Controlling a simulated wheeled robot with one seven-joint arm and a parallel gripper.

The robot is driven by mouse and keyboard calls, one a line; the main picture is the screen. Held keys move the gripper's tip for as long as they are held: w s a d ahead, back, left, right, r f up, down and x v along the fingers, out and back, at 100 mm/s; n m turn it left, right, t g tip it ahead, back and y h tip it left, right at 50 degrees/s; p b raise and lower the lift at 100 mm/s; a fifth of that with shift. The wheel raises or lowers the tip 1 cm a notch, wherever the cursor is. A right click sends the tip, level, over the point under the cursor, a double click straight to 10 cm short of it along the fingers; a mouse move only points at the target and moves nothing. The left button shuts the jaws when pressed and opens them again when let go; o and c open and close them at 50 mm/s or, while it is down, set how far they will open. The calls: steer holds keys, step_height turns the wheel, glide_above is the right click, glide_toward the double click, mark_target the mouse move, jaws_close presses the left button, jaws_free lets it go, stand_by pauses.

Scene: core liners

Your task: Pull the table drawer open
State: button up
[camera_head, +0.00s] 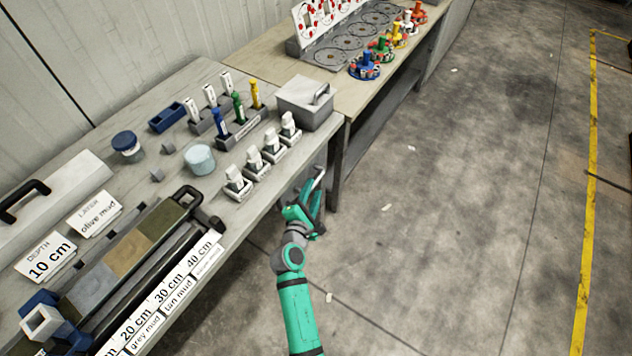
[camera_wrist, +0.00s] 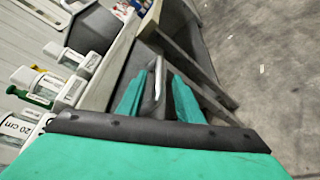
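The table drawer sits under the near table's front edge; its grey front (camera_wrist: 125,64) shows beside my fingers in the wrist view. A pale metal bar handle (camera_wrist: 158,80) stands out from it, between my two green fingers. The handle also shows in the head view (camera_head: 319,178). My gripper (camera_head: 311,196) is at the table's front edge, below the grey lidded box. It also shows in the wrist view (camera_wrist: 157,98), open, with a gap on each side of the handle. Whether a finger touches the handle is hard to tell. Most of the drawer is hidden by the tabletop and my gripper.
The near table (camera_head: 222,178) holds several white-capped jars, coloured markers, a grey lidded box (camera_head: 305,102) and a core tray (camera_head: 130,248). A second table (camera_head: 272,52) adjoins behind, with a leg close to my gripper.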

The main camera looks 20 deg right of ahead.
mark_target(314, 187)
steer(key=shift+x, duration=2.55)
steer(key=shift+a, duration=0.1)
jaws_close()
